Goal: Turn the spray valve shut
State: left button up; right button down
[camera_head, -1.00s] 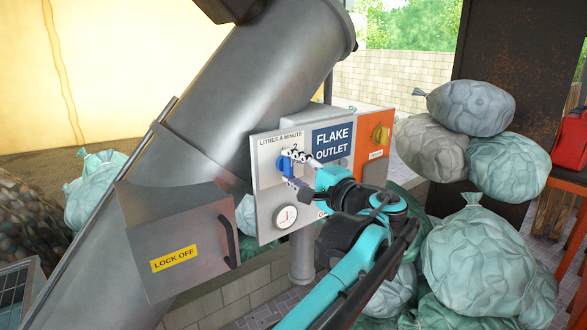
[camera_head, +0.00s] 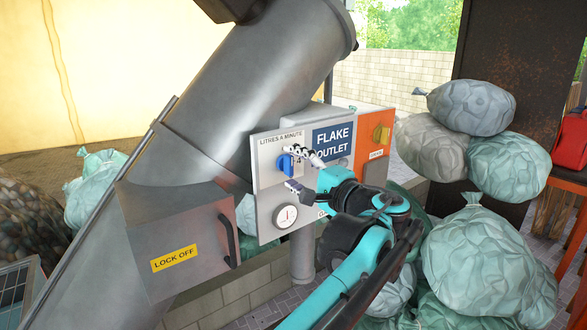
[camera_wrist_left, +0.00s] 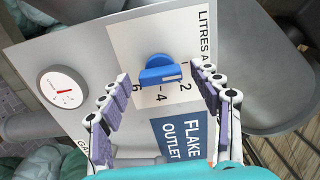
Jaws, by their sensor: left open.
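The spray valve is a blue knob (camera_head: 285,165) on the light panel under "LITRES A MINUTE". In the left wrist view the blue knob (camera_wrist_left: 160,69) has its bar lying roughly across the picture, with a pale mark toward its right end. The numbers 2, 4 and 6 show around it; the rest of the scale is hidden. My left gripper (camera_head: 297,170) is open at the panel. In the wrist view its two jointed fingers (camera_wrist_left: 161,76) stand on either side of the knob, apart from it. My right gripper is not in view.
A round gauge (camera_head: 285,216) sits below the knob. A grey "LOCK OFF" box (camera_head: 180,232) with a handle is at lower left. Stuffed bags (camera_head: 475,250) crowd the right.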

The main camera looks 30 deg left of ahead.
pick_arm(q)
jog(key=v, duration=1.1)
jog(key=shift+d, duration=0.25)
jog(key=shift+s+f, duration=0.1)
jog(key=shift+f, duration=0.05)
jog(key=s+a+f+h+b, duration=0.25)
jog(key=f+b, duration=0.25)
jog(key=f, duration=0.7)
jog(key=s+a+f+g+h+b, duration=0.1)
jog(key=s+f+h+b, duration=0.3)
jog(key=f, duration=0.8)
jog(key=s+a+f+h+b, duration=0.1)
jog(key=f+h+b, duration=0.1)
jog(key=f+b, duration=0.8)
jog(key=s+d+f+n+h+b, duration=0.1)
jog(key=s+d+f+h+b, duration=0.1)
jog(key=f, duration=0.9)
jog(key=s+d+f+n+t+h+b, duration=0.1)
jog(key=s+d+f+n+h+b, duration=0.1)
jog(key=f, duration=0.8)
jog(key=s+d+f+n+h+b, duration=0.1)
jog(key=s+d+f+h+b, duration=0.2)
jog(key=f+b, duration=0.4)
notch_tip(320, 180, down, 5)
jog(key=shift+d+r+h, duration=0.15)
jog(key=shift+d+h, duration=0.4)
jog(key=shift+d, duration=0.35)
